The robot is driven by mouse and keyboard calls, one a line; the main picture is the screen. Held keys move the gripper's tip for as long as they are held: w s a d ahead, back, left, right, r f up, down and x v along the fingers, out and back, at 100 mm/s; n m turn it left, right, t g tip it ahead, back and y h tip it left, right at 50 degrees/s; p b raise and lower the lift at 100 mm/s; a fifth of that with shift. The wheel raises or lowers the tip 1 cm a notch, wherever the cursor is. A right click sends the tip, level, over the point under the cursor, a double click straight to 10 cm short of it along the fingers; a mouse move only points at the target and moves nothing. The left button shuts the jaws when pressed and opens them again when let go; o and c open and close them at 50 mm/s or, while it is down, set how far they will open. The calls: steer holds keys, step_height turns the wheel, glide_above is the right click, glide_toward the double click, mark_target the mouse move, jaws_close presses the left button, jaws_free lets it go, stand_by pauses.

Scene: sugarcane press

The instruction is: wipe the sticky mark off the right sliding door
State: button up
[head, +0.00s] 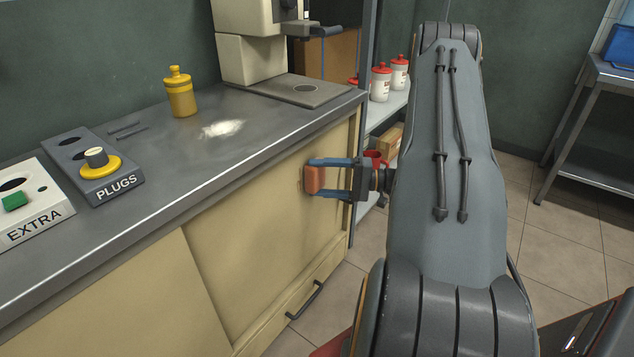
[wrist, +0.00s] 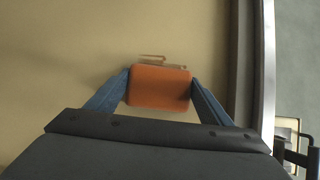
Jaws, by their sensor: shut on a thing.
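The right sliding door (head: 250,235) is a cream panel under the counter, and it fills much of the wrist view (wrist: 60,60). My gripper (head: 313,177) is shut on an orange sponge-like block (wrist: 160,87), with one blue finger on each side. The block is held at the right part of the door; it looks against or very close to the panel, but I cannot tell if it touches. Thin brownish lines of a mark (wrist: 152,56) show on the door just beyond the block in the wrist view. Any more of the mark behind the block is hidden.
The grey counter (head: 95,260) overhangs the door. It holds a yellow jar (head: 180,92), a white powdery patch (head: 222,128), a PLUGS box (head: 92,165) and an EXTRA box (head: 30,208). A drawer handle (head: 306,300) juts out below. Shelves with red-lidded jars (head: 381,83) stand beyond.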

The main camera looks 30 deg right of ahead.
steer(key=shift+a, duration=0.1)
steer(key=shift+s+a+p, duration=0.4)
steer(key=shift+a+p, duration=0.2)
steer(key=shift+a, duration=0.6)
steer(key=shift+s+a+p, duration=0.45)
steer(key=shift+a+p, duration=0.1)
steer(key=shift+a, duration=0.65)
steer(key=shift+s+a+p, duration=0.4)
steer(key=shift+a+p, duration=0.2)
steer(key=shift+a, duration=0.6)
steer(key=shift+s+d+r+p, duration=0.1)
steer(key=shift+r+p, duration=0.6)
steer(key=shift+r, duration=0.45)
steer(key=shift+w+d+f+b, duration=0.1)
steer(key=shift+w+d+b, duration=0.2)
steer(key=shift+d, duration=0.25)
steer(key=shift+w+d+f+b, duration=0.1)
steer(key=shift+w+d+b, duration=0.15)
steer(key=shift+d, duration=0.25)
steer(key=shift+w+d+b, duration=0.25)
steer(key=shift+d+b, duration=0.15)
steer(key=shift+d, duration=0.4)
steer(key=shift+w+d+b, duration=0.25)
steer(key=shift+d+b, duration=0.15)
steer(key=shift+d, duration=0.45)
steer(key=shift+w+d+b, duration=0.25)
steer(key=shift+d+b, duration=0.15)
steer(key=shift+d, duration=0.4)
steer(key=shift+w+r, duration=0.1)
steer(key=shift+w, duration=0.05)
